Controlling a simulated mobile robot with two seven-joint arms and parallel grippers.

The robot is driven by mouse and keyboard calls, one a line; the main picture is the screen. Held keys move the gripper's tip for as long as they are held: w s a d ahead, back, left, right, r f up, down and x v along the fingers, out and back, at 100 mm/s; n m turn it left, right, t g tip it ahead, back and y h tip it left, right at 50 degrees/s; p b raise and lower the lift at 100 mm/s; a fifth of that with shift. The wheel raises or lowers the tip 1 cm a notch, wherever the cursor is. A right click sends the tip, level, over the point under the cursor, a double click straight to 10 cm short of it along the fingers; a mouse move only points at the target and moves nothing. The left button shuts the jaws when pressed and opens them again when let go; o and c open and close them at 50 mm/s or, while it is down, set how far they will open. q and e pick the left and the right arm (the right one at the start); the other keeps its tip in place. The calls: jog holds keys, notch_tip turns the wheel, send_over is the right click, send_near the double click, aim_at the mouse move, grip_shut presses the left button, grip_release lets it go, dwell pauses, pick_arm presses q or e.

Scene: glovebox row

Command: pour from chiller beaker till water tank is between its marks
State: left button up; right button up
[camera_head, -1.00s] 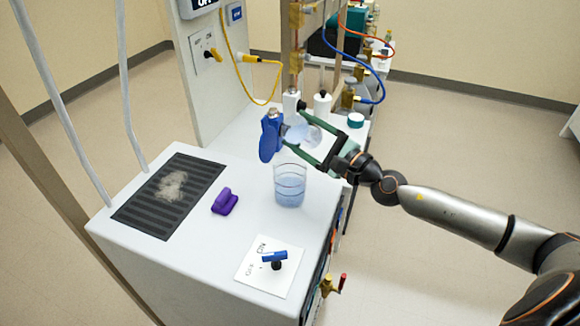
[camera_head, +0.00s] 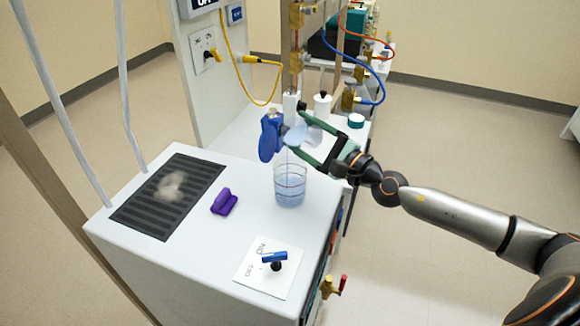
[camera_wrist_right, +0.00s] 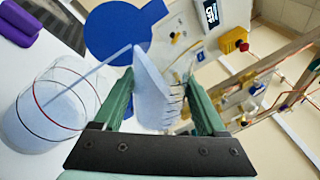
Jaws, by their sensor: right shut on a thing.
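My right gripper (camera_head: 318,148) is shut on the chiller beaker (camera_head: 299,136), a clear vessel with pale blue water. It holds it tilted steeply above the water tank (camera_head: 290,186). The tank is a clear open cylinder with pale blue water and ring marks, standing upright on the white top. In the right wrist view the beaker (camera_wrist_right: 150,95) sits between the green fingers (camera_wrist_right: 160,105), and a thin stream runs from its lip into the tank (camera_wrist_right: 48,112). My left gripper is out of view.
A blue rounded object (camera_head: 270,138) stands close behind the beaker. A purple block (camera_head: 224,202), a dark grille (camera_head: 168,195) and a blue-handled switch (camera_head: 274,259) share the white top (camera_head: 195,270). A white bottle (camera_head: 322,106) stands behind the gripper.

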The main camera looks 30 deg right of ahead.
jog(key=shift+a+r+n+y+b, duration=0.1)
jog(key=shift+r+n+y+b, duration=0.2)
jog(key=shift+n, duration=0.75)
jog(key=shift+r+n+b, duration=0.1)
jog(key=shift+r+n, duration=0.3)
jog(key=shift+n, duration=0.65)
dwell(4.1)
jog(key=shift+f+n, duration=0.1)
jog(key=shift+n, duration=0.2)
dwell(0.8)
